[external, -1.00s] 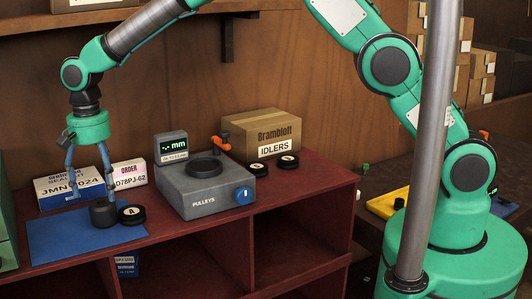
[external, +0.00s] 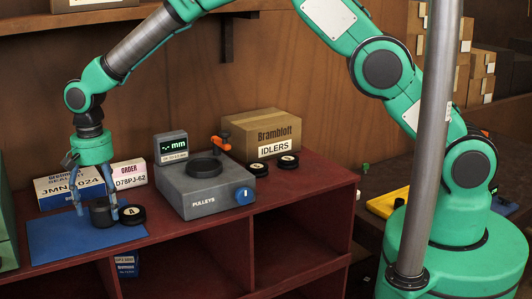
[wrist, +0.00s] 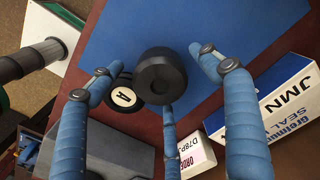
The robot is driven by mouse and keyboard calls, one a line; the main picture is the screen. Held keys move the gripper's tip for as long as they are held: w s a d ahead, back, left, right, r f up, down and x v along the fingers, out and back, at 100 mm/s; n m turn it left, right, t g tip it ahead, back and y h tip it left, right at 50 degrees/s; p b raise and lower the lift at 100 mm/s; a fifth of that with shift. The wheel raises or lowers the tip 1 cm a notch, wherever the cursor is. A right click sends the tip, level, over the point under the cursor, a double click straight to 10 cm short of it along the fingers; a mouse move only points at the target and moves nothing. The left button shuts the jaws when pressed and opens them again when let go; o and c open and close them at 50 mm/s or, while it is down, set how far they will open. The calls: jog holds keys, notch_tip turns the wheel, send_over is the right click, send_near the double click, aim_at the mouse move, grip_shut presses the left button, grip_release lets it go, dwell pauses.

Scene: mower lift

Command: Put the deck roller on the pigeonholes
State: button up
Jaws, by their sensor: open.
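A dark grey cylinder, which looks like the deck roller (external: 101,213), stands on the blue mat (external: 65,240) at the left of the dark red pigeonholes (external: 215,242). The mat lies on the unit's flat top; open compartments face the front. My gripper (external: 94,211) is open and points down, with its blue fingers spread around the roller. In the wrist view the roller (wrist: 160,77) sits between the fingers, with visible gaps to the two side ones. Whether the third finger touches it I cannot tell. The gripper (wrist: 163,72) holds nothing.
A black disc marked A (external: 132,214) lies close beside the roller. Behind are a white-blue JMN box (external: 70,188) and an ORDER box (external: 130,173). A grey PULLEYS gauge (external: 205,190), two black discs (external: 272,165) and an IDLERS carton (external: 262,135) stand to the right.

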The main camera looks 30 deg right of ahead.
jog(key=shift+f, duration=0.8)
jog(key=c, duration=1.5)
jog(key=shift+c, duration=0.2)
jog(key=shift+r, duration=0.2)
jog(key=shift+r, duration=1.3)
jog(key=shift+s+r+b, duration=0.1)
jog(key=shift+r+b, duration=0.2)
jog(key=shift+r, duration=0.05)
jog(key=s+d, duration=0.3)
jog(key=d, duration=0.1)
jog(key=s+d+r+b, duration=0.1)
jog(key=s+d, duration=0.2)
jog(key=d, duration=0.1)
jog(key=s+d+b, duration=0.1)
jog(key=s+d, duration=0.3)
jog(key=shift+s+r, duration=0.1)
jog(key=shift+r, duration=0.1)
